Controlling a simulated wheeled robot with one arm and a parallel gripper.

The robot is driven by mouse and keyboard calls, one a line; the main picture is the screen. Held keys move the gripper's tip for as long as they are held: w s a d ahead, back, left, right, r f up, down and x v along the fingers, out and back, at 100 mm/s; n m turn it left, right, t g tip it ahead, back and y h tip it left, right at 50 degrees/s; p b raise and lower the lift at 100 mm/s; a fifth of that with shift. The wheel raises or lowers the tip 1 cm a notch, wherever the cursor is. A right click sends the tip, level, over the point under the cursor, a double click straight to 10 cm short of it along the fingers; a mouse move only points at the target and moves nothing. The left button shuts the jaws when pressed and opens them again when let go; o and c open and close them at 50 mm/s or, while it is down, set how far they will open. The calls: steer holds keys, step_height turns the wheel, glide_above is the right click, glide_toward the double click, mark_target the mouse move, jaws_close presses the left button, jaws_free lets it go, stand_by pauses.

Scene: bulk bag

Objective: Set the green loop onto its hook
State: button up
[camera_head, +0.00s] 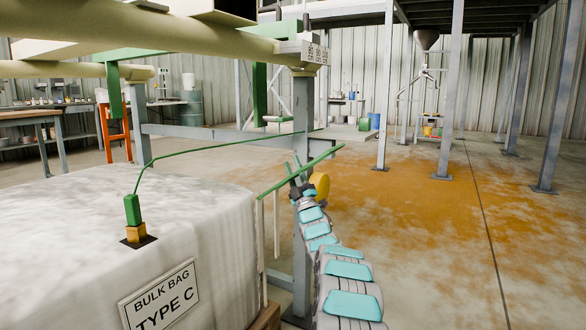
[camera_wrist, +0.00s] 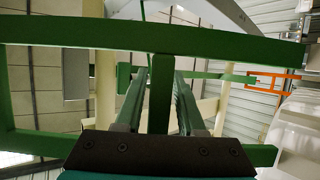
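The green loop (camera_head: 300,171) is a strap rising from the corner of the white bulk bag and slanting up to the right. In the wrist view the loop (camera_wrist: 230,43) spans the picture, with a short green stem between the fingers. My gripper (camera_head: 294,168) is at the loop beside the bag's corner. In the wrist view my gripper (camera_wrist: 162,72) has its fingertips close on both sides of the stem, apparently shut on it. A green hook (camera_head: 260,92) hangs from the cream beam, above and left of my gripper. The loop's far end is unclear.
The white bulk bag (camera_head: 70,225) fills the lower left. A green clamp (camera_head: 132,210) on it carries a thin green cord towards the loop. The cream beam (camera_head: 180,28) and a grey post (camera_head: 303,110) stand near my arm. Open floor (camera_head: 430,230) lies to the right.

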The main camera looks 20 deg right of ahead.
jaws_close()
stand_by(1.1)
